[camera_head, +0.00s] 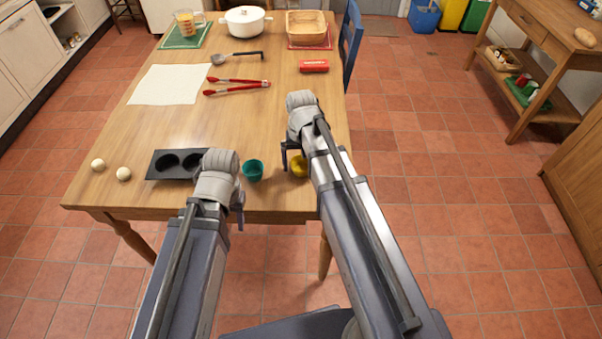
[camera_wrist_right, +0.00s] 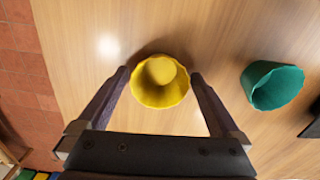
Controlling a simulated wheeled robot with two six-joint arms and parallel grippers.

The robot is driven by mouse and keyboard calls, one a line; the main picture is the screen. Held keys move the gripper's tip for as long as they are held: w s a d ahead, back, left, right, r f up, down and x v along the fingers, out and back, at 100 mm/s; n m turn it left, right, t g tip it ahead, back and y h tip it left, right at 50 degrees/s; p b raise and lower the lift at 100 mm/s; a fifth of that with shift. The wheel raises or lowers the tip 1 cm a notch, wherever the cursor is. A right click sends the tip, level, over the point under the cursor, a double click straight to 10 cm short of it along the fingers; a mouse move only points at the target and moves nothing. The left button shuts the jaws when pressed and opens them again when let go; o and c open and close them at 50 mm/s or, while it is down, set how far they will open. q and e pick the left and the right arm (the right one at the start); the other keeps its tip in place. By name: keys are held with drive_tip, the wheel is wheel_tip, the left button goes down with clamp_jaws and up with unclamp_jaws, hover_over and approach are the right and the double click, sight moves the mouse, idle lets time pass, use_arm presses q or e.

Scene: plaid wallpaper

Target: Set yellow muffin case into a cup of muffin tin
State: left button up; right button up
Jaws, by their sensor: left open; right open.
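The yellow muffin case (camera_head: 299,167) stands near the table's front right; the right arm partly hides it. In the right wrist view the yellow case (camera_wrist_right: 160,81) sits between the spread fingers of my right gripper (camera_wrist_right: 160,80), which is open and empty around it. I cannot tell if the fingers touch it. The dark muffin tin (camera_head: 166,165) lies at the front left, with empty cups showing; my left arm hides its right part. My left gripper (camera_head: 238,208) is over the table's front edge, between the tin and the teal case, mostly hidden by its own arm.
A teal muffin case (camera_head: 253,170) stands between the tin and the yellow case; it also shows in the right wrist view (camera_wrist_right: 272,85). Two white balls (camera_head: 124,174) lie left of the tin.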

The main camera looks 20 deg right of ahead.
drive_tip(key=shift+f, duration=0.15)
drive_tip(key=c, duration=1.2)
drive_tip(key=shift+c, duration=0.2)
wheel_tip(320, 180, up, 10)
drive_tip(key=p, duration=1)
